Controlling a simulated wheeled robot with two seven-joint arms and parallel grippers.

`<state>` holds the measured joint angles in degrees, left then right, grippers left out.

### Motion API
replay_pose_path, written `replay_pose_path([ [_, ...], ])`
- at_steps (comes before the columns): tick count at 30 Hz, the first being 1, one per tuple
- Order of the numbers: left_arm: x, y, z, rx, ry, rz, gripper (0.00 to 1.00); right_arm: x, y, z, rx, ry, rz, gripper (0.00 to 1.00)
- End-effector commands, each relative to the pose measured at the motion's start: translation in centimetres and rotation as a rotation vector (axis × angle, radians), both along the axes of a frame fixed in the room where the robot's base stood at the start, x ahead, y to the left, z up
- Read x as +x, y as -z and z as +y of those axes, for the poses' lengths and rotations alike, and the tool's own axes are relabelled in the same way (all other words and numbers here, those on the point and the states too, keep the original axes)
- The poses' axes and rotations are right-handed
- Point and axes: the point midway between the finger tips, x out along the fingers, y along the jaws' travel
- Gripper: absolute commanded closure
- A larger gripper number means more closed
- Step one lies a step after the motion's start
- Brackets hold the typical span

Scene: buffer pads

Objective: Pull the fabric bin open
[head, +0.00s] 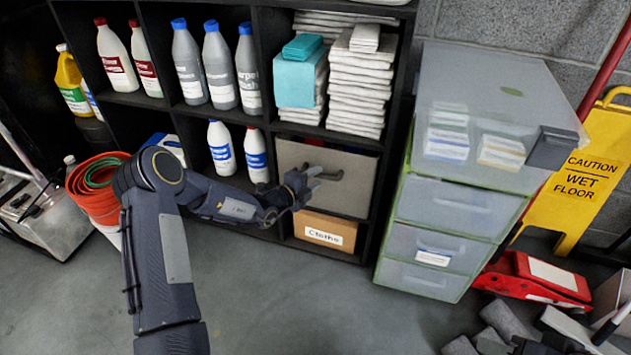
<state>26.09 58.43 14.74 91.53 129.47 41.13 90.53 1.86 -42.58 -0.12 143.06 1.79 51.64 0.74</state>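The fabric bin (352,192) is a grey-beige box in a lower cubby of the black shelf, with a dark handle (333,175) on its front. The bin sits inside the cubby, its front near the shelf's face. My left gripper (314,179) is in front of the bin at the left part of the handle and hides some of it. Its fingertips overlap the handle in the picture; I cannot tell whether they are closed on it. My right gripper is not in view.
A cardboard box (325,231) with a label sits below the bin. White bottles (221,150) stand left of it. A clear drawer unit (450,215) stands close on the right. Orange buckets (93,190) stand at left. The floor (290,300) in front is clear.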

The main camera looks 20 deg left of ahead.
Motion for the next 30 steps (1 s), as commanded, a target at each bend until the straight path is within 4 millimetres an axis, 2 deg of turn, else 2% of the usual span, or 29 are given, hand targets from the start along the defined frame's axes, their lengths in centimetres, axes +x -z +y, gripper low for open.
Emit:
replay_pose_path([
  [10,0.58,0.05,-0.27,0.001,0.0,0.0,0.63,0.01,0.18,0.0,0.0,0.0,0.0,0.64],
  [19,0.55,0.05,-0.26,0.001,0.0,0.0,1.0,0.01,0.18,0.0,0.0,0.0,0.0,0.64],
  [30,0.19,0.01,0.17,0.002,-0.001,0.001,1.0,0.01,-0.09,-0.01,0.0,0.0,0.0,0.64],
])
